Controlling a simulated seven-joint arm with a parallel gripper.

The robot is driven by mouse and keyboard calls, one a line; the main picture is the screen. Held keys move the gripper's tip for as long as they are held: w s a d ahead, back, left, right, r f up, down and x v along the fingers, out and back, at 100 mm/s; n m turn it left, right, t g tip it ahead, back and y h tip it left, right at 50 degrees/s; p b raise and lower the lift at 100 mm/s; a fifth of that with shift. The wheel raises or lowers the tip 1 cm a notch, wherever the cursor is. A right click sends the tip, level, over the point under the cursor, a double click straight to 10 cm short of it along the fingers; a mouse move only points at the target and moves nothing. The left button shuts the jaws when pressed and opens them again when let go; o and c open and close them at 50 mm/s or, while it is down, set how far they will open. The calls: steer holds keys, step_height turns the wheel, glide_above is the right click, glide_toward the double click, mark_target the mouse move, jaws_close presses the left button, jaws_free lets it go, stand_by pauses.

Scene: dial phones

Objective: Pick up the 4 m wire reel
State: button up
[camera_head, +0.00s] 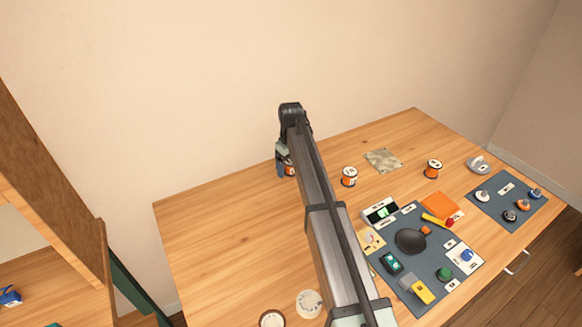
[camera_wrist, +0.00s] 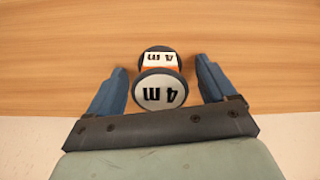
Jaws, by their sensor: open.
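The 4 m wire reel (camera_wrist: 159,90) stands on the wooden table, with dark-rimmed ends and a white label reading "4 m", upside down in the wrist view. A bit of orange shows between its ends. My gripper (camera_wrist: 162,76) is open, with one blue finger on each side of the reel and a visible gap on both sides. In the head view my gripper (camera_head: 281,169) is at the far part of the table, and the reel (camera_head: 290,170) is mostly hidden behind my arm.
Similar orange reels stand to the right, one (camera_head: 349,176) close to my arm and one (camera_head: 433,169) farther off. A flat patterned square (camera_head: 383,160) lies between them. A dark mat (camera_head: 410,270) with several parts lies nearer. The table's left part is clear.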

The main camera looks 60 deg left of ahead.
steer(key=c, duration=1.2)
